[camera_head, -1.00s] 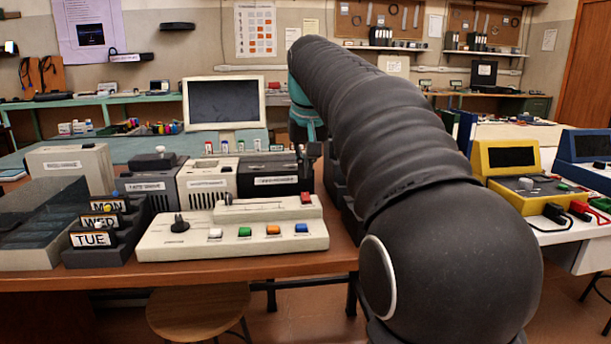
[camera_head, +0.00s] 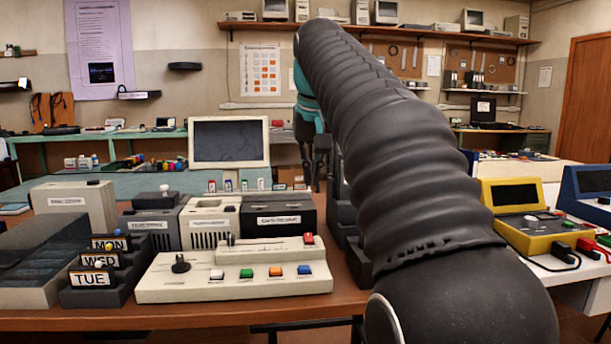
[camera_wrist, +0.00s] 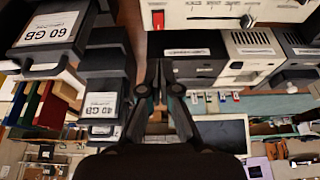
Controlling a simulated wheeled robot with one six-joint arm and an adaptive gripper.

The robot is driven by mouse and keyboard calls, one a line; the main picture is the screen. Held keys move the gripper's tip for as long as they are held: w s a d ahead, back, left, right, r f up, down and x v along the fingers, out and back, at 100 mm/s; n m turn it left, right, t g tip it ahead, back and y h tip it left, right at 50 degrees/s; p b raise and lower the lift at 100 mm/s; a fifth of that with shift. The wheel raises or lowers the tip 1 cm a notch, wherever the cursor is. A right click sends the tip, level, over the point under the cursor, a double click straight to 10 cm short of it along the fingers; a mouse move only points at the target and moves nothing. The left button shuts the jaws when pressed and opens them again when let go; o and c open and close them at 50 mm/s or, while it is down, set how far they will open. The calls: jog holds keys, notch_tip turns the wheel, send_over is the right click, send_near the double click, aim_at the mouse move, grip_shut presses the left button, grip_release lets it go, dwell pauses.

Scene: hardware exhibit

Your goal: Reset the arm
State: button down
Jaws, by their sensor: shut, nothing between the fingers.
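My arm reaches from the lower right of the head view up and away over the wooden table (camera_head: 200,318). My gripper (camera_head: 322,172) hangs at its far end, past the black box on the table, small and partly hidden by my arm. In the wrist view my gripper (camera_wrist: 160,70) points to the top of the picture, with its two dark fingers close together. It is shut and empty. The beige control panel (camera_head: 235,284) with coloured buttons and a dark knob stands at the table's front, left of my arm.
Dark drives stand close beside my gripper, including one labelled 60 GB (camera_wrist: 50,30) and one labelled 40 GB (camera_wrist: 102,105). Day cards in a dark holder (camera_head: 95,290) stand at left. A monitor (camera_head: 229,143) is behind. A yellow device (camera_head: 530,215) is at right.

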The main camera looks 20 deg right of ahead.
jog(key=s+a+f+n, duration=0.1)
jog(key=s+a+f, duration=0.3)
jog(key=s+f, duration=0.7)
jog(key=s+a+f+n+t+y, duration=0.1)
jog(key=s+a+f, duration=0.2)
jog(key=s+f, duration=0.9)
notch_tip(320, 180, down, 7)
jog(key=shift+s+a+f+n+t, duration=0.2)
jog(key=shift+s+a+n+t, duration=0.1)
jog(key=shift+a, duration=0.05)
jog(key=shift+d, duration=0.1)
